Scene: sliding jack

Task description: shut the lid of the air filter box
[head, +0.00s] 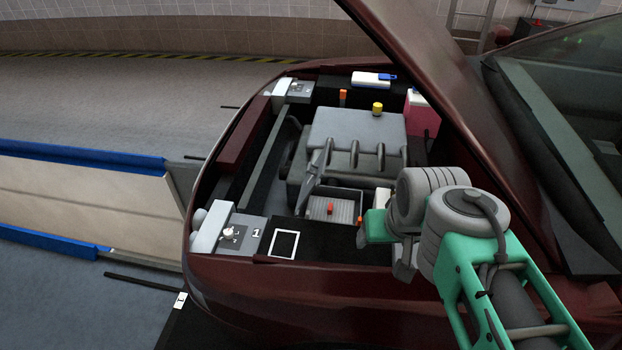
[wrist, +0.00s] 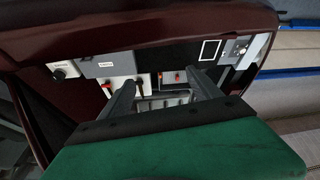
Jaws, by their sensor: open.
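An open grey box with a ribbed inside (head: 345,210), which looks like the air filter box, sits in the engine bay in front of the engine block. It also shows beyond my fingers in the wrist view (wrist: 165,103). A small red-orange piece (head: 330,208) shows at it. A slanted grey piece (head: 316,172) rises at its left; I cannot tell whether this is the lid. My gripper (wrist: 160,77) is open, its two grey fingers apart with nothing held between them. In the head view my wrist and green gripper body are right of the box and hide part of that side.
A grey engine block (head: 355,135) with a yellow cap (head: 377,108) stands behind the box. The raised dark red hood (head: 430,70) slants over the right side. A black front panel with a white outlined square (head: 285,244) lies at the front left. The red car rim borders the bay.

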